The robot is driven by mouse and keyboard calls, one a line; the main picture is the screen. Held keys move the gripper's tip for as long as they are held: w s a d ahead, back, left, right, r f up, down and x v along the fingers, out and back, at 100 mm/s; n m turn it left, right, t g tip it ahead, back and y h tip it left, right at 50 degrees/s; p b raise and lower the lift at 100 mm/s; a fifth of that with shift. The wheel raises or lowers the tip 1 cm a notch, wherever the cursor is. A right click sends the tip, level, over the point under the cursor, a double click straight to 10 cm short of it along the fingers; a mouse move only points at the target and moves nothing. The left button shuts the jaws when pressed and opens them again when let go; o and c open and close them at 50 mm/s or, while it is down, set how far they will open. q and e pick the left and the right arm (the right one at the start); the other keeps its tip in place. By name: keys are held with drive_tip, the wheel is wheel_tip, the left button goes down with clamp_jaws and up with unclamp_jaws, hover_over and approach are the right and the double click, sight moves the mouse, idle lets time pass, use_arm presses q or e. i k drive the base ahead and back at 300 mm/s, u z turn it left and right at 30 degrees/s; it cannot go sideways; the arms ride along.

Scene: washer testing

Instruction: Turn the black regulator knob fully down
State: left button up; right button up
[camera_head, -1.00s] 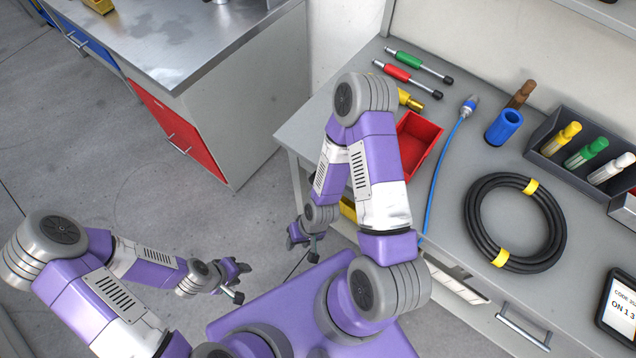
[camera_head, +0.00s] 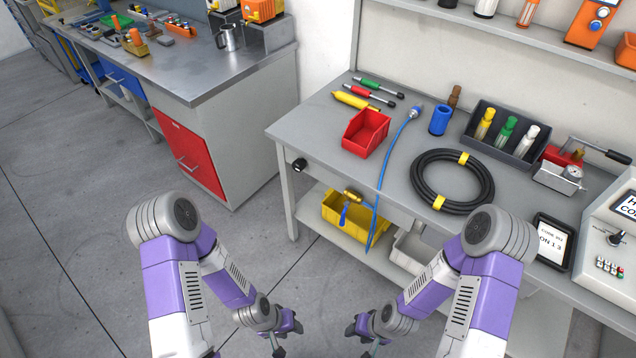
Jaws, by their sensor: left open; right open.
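A small black knob (camera_head: 299,165) sits on the front edge of the grey workbench near its left corner. Another black knob (camera_head: 614,239) is on the white console at the right edge. I cannot tell from the view which of them is the regulator knob. My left gripper (camera_head: 279,345) is open and empty, low in the picture in front of the bench. My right gripper (camera_head: 369,346) is open and empty to its right. Both are well apart from either knob.
The workbench (camera_head: 315,128) holds a red bin (camera_head: 366,133), a coiled black hose (camera_head: 452,181), a blue hose (camera_head: 391,150) and a tablet (camera_head: 553,241). A yellow bin (camera_head: 345,219) is on the lower shelf. A steel-topped cabinet (camera_head: 236,137) stands left. The floor between is clear.

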sight(298, 165)
drive_tip(key=u, duration=0.8)
drive_tip(key=i, duration=0.9)
drive_tip(key=u, duration=0.3)
